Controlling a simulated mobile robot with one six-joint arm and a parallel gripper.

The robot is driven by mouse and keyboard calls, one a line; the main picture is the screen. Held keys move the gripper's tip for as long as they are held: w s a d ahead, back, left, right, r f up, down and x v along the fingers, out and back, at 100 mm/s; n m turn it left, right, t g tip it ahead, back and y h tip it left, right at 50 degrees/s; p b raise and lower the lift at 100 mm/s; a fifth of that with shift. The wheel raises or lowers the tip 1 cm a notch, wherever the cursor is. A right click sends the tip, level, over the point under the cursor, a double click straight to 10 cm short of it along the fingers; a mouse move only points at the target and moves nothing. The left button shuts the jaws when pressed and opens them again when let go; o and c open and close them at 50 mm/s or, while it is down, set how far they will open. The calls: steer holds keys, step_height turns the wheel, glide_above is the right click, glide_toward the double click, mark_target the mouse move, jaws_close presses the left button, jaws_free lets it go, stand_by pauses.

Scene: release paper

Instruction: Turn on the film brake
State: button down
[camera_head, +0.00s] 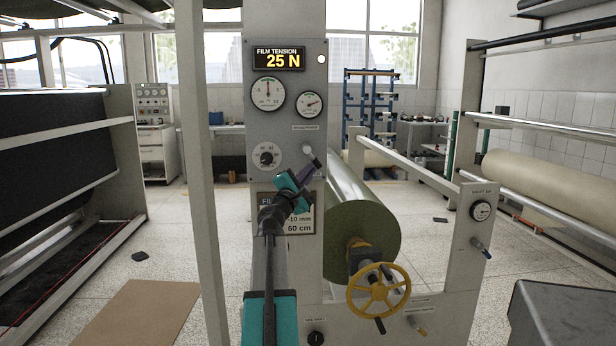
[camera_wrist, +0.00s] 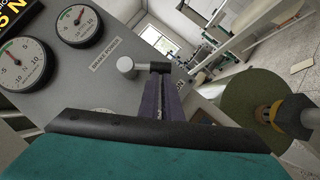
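The brake switch is a silver knob with a black handle (camera_wrist: 153,67) below the "BRAKE POWER" label (camera_wrist: 105,55) in the wrist view. Its handle points right, and part of an "ON" marking (camera_wrist: 178,84) shows beyond my fingers. In the head view the silver knob (camera_head: 308,150) sits on the grey panel under the small gauge. My gripper (camera_head: 314,162) has purple fingers and is at the panel just below the knob. In the wrist view its fingertips (camera_wrist: 163,78) are at the handle's end; contact and finger spacing are unclear.
The display (camera_head: 278,59) reads 25 N. A green film roll (camera_head: 362,215) and yellow handwheel (camera_head: 378,290) stand right of my arm. A white post (camera_head: 196,170) stands close on the left. A grey box (camera_head: 560,315) is at lower right.

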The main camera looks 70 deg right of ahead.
steer(key=shift+s, duration=0.3)
steer(key=w+a+f+b, duration=0.1)
steer(key=w+a+f, duration=0.1)
steer(key=a, duration=0.3)
steer(key=w+a+f+b, duration=0.1)
steer(key=a+f, duration=0.2)
steer(key=a, duration=0.3)
steer(key=shift+w+a+f, duration=0.25)
steer(key=shift+w, duration=0.1)
stand_by(0.4)
steer(key=shift+w, duration=0.1)
stand_by(0.4)
